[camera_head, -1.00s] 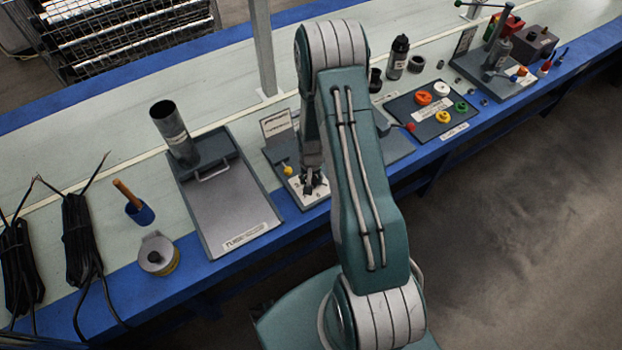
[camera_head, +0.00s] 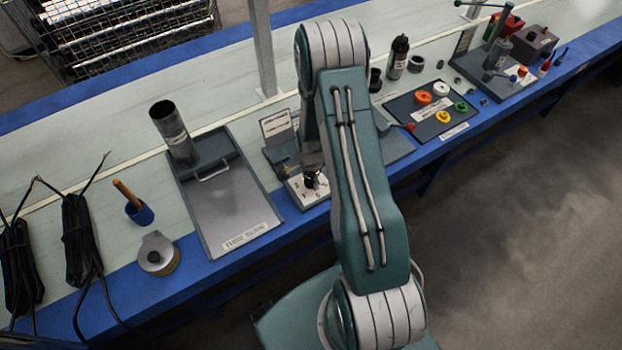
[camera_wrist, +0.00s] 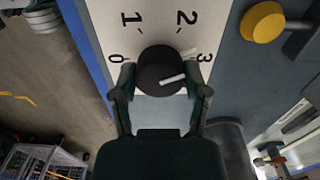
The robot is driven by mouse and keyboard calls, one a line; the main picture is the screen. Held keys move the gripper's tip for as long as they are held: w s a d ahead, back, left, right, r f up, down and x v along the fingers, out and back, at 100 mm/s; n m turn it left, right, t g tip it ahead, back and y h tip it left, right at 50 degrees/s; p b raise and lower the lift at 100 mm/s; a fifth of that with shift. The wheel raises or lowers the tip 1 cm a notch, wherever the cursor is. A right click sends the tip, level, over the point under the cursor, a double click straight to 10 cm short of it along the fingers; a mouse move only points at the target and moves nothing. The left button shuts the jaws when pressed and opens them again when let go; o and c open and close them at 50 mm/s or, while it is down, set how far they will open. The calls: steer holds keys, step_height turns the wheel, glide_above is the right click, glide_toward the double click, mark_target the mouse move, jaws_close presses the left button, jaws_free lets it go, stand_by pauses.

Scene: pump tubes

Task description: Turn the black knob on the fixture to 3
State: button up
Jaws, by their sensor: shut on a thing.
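The black knob (camera_wrist: 158,70) sits on a white dial plate marked 0, 1, 2 and 3 in the wrist view. The 3 (camera_wrist: 203,57) is to the knob's right and the 0 (camera_wrist: 117,57) to its left. A white line on the knob's face slants toward the right, below the 3; another short white mark lies at its upper right edge. My gripper (camera_wrist: 160,78) is shut on the knob, one finger on each side. In the head view my gripper (camera_head: 312,182) is low at the dial plate (camera_head: 303,194), and my arm hides part of the fixture.
A yellow knob (camera_wrist: 262,22) stands close at the upper right in the wrist view. A grey tray (camera_head: 222,205) with a dark cylinder (camera_head: 174,133) lies left of the fixture. A board with coloured rings (camera_head: 433,108) is to the right.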

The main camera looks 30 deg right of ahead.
steer(key=m, duration=0.4)
steer(key=shift+m, duration=0.3)
steer(key=shift+w, duration=0.1)
stand_by(0.4)
steer(key=o, duration=1.2)
steer(key=shift+c, duration=0.2)
steer(key=shift+a, duration=0.1)
steer(key=shift+r, duration=0.1)
step_height(320, 180, up, 12)
